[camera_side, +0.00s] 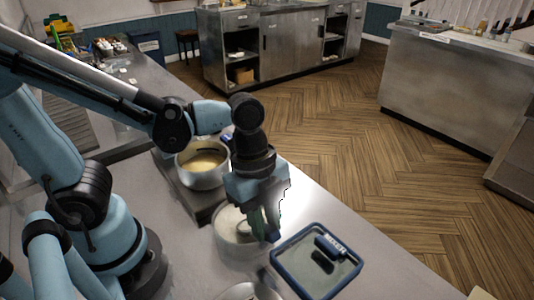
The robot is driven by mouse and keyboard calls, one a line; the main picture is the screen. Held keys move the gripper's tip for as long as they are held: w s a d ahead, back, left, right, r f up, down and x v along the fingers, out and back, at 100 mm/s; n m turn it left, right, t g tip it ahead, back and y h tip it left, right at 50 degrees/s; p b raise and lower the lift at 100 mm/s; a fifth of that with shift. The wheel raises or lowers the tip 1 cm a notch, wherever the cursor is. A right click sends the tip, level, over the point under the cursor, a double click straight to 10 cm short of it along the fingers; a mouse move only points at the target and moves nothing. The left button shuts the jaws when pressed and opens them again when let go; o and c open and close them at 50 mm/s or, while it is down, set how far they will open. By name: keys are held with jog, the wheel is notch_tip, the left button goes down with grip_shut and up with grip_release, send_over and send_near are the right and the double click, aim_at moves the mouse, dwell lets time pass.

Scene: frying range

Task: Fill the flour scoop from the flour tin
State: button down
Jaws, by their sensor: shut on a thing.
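The flour tin (238,250) stands on the steel counter, a round pale tin with white flour showing at its top. My gripper (263,232) points down over the tin's right side. It is shut on the flour scoop (243,228), of which only a small shiny part shows beside the fingers. The scoop's bowl is mostly hidden by the gripper and the tin, so I cannot tell how much flour it holds.
A blue-rimmed lid (336,281) with a handle lies right of the tin. A pot (205,181) of yellowish liquid stands on a dark hob behind it. A round metal dish (250,292) is cut off at the bottom edge. The counter's right front stretch is clear.

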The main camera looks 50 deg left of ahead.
jog(key=shift+a+f, duration=0.15)
jog(key=shift+f, duration=0.2)
jog(key=shift+a+f+y, duration=0.2)
jog(key=shift+a+y, duration=0.15)
jog(key=shift+a, duration=0.15)
jog(key=shift+a+f+y, duration=0.2)
jog(key=shift+a+y, duration=0.15)
jog(key=shift+a, duration=0.1)
jog(key=shift+d+r+y, duration=0.25)
jog(key=shift+r+y, duration=0.05)
jog(key=shift+r, duration=0.25)
jog(key=shift+d+r+y, duration=0.2)
jog(key=shift+r+y, duration=0.1)
jog(key=shift+r, duration=0.25)
jog(key=shift+d+r+y, duration=0.95)
jog(key=shift+r+y, duration=0.2)
jog(key=shift+y, duration=0.45)
